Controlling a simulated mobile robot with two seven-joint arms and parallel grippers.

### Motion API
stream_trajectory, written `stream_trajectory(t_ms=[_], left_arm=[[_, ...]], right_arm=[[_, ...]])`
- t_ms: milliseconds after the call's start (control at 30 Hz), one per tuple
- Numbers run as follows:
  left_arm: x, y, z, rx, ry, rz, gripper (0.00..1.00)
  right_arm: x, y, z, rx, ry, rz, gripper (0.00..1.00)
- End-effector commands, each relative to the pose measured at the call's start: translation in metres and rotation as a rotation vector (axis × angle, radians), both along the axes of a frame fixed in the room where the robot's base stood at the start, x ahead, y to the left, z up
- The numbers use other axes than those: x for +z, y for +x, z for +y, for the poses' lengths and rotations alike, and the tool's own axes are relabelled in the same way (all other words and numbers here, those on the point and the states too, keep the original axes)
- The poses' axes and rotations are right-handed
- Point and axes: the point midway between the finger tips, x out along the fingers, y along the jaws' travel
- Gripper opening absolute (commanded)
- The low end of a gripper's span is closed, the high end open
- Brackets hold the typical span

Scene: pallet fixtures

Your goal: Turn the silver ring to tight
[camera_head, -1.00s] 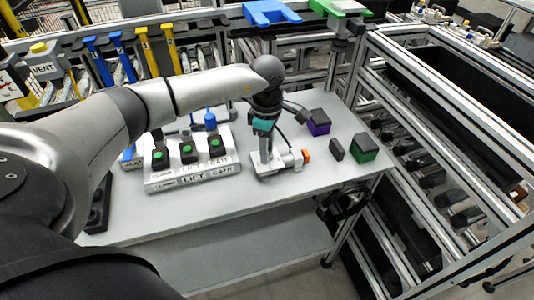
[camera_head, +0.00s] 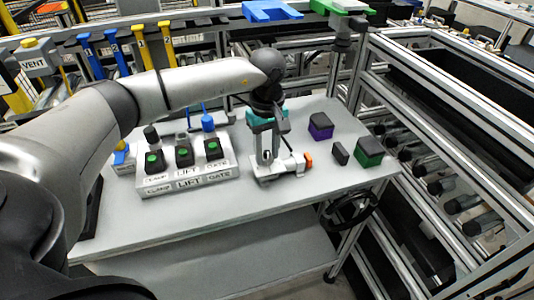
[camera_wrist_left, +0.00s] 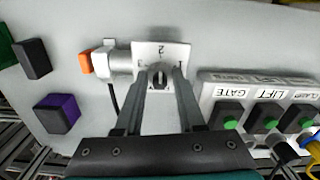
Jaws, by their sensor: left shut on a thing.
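A small light-grey fixture stands on the table. Its white plate (camera_wrist_left: 176,50) has numbers around a dark knob (camera_wrist_left: 158,76). My left gripper (camera_wrist_left: 160,80) points down with its fingers on both sides of the knob, shut on it. The gripper also shows in the head view (camera_head: 267,160), over the fixture. A silver round fitting (camera_head: 292,164) with an orange end (camera_head: 308,160) sticks out of the fixture's side. The fitting shows in the wrist view (camera_wrist_left: 118,60), apart from the fingers. I cannot tell a marked tight position. My right gripper is not in view.
A control box (camera_head: 190,180) with several green-topped buttons, labelled LIFT and GATE, stands left of the fixture. Purple (camera_head: 320,126), dark (camera_head: 340,153) and green (camera_head: 368,153) blocks stand to the right. The table front (camera_head: 200,218) is clear. A metal frame rises at the right.

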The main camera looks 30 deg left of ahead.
Motion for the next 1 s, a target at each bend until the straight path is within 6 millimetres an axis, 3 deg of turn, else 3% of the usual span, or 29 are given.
stream_trajectory(t_ms=[667, 700, 933, 1000], left_arm=[[0.001, 0.0003, -0.0002, -0.068, -0.001, -0.001, 0.0], [0.001, 0.0003, -0.0002, -0.068, -0.001, -0.001, 0.4], [0.0007, 0.0002, 0.0, -0.067, -0.001, -0.001, 0.66], [0.0005, 0.0002, -0.0001, -0.066, -0.001, -0.001, 0.69]], right_arm=[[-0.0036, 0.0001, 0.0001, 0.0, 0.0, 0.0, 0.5], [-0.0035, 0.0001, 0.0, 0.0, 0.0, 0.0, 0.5], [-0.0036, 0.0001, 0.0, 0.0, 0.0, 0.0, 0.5], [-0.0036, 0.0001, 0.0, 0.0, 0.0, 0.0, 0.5]])
